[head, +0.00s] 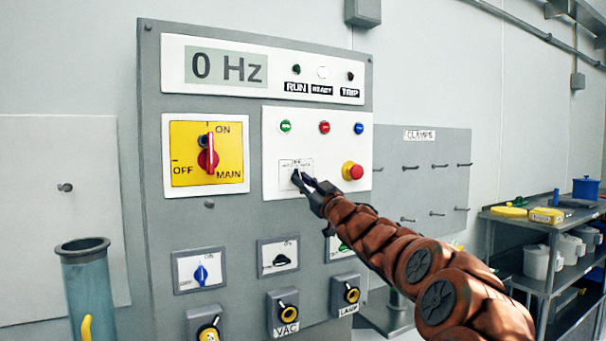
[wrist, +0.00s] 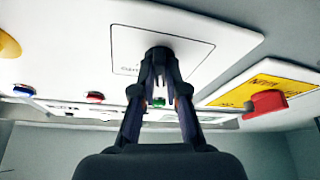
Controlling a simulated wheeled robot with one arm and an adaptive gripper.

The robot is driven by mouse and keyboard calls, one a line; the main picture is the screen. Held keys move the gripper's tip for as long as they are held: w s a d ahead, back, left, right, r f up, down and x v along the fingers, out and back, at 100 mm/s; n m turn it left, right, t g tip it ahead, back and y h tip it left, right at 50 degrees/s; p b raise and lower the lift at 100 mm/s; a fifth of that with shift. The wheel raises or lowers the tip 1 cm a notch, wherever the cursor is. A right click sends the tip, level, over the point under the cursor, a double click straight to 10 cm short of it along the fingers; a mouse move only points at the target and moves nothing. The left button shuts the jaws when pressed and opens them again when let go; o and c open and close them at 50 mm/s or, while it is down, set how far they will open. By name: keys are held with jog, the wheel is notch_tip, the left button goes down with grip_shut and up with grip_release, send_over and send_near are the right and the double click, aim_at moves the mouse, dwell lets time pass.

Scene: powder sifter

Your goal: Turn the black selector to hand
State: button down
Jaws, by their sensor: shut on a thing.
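The black selector (head: 296,174) sits on a small labelled plate (head: 288,165) on the white button panel of the grey cabinet. My gripper (head: 304,182) reaches in from the lower right and is shut on this selector, partly hiding it. In the wrist view, which looks upside down, the fingers (wrist: 159,80) close around the dark selector knob (wrist: 158,52) in front of its white plate. The lettering on the plate is too small to read, and the pointer's direction cannot be told.
A red mushroom button (head: 352,171) and green, red and blue buttons (head: 324,127) are close by. The red main switch (head: 208,155) is on the left. Lower down are another black selector (head: 281,260), a blue one (head: 201,273) and yellow-ringed sockets. A clear cylinder (head: 90,290) stands at the left.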

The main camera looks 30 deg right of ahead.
jog(key=n+y+p, duration=0.1)
jog(key=n, duration=0.2)
jog(key=n+g+y+p, duration=0.1)
jog(key=n+y, duration=0.1)
jog(key=n, duration=0.2)
jog(key=shift+d, duration=0.2)
jog(key=shift+n+g+y, duration=0.3)
jog(key=c, duration=1.2)
grip_release()
jog(key=shift+w, duration=0.1)
jog(key=v, duration=1.2)
jog(key=shift+a, duration=0.1)
